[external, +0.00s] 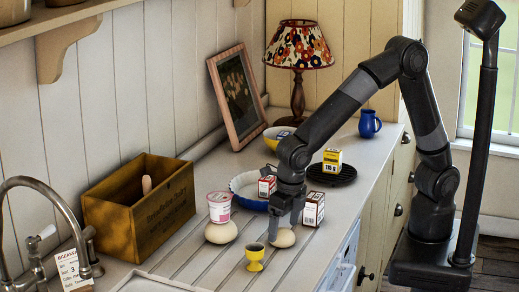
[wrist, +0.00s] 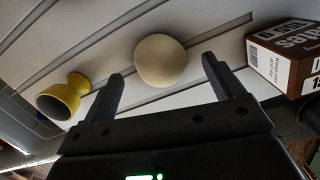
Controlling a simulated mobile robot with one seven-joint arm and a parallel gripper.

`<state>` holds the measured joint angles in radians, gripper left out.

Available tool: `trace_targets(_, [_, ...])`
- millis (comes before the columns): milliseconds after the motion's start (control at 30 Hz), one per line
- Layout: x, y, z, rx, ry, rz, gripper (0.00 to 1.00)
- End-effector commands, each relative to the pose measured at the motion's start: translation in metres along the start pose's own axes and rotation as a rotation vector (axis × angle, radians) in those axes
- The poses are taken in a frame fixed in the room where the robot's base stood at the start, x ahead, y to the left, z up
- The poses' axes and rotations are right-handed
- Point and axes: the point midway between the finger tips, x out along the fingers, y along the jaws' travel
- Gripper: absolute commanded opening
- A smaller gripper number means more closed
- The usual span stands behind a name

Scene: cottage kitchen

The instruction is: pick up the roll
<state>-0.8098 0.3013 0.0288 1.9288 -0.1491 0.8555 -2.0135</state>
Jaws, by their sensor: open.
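A round beige roll (external: 283,238) lies on the pale grooved worktop near its front edge. My gripper (external: 285,219) is right above it, pointing down, and hides part of its top. In the wrist view the roll (wrist: 160,60) shows just beyond and between the two spread fingertips (wrist: 163,69), with gaps at both sides. The gripper is open and empty.
A yellow egg cup (external: 254,257) stands close at the left front, also in the wrist view (wrist: 62,100). A brown and white box (external: 313,208) stands close at the right. A wooden crate (external: 150,222) stands left.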

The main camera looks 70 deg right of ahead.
Motion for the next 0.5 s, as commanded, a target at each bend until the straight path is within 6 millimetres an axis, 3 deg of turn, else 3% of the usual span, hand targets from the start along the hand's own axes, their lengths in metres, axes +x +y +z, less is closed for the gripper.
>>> trace_targets(167, [0.019, 0.0, -0.001, -0.001, 0.0, 0.0, 0.86])
trace_targets(400, [0.02, 0.0, 0.0, 0.0, 0.0, 0.001, 0.86])
trace_targets(500, [0.02, 0.0, 0.0, 0.0, 0.0, 0.001, 0.79])
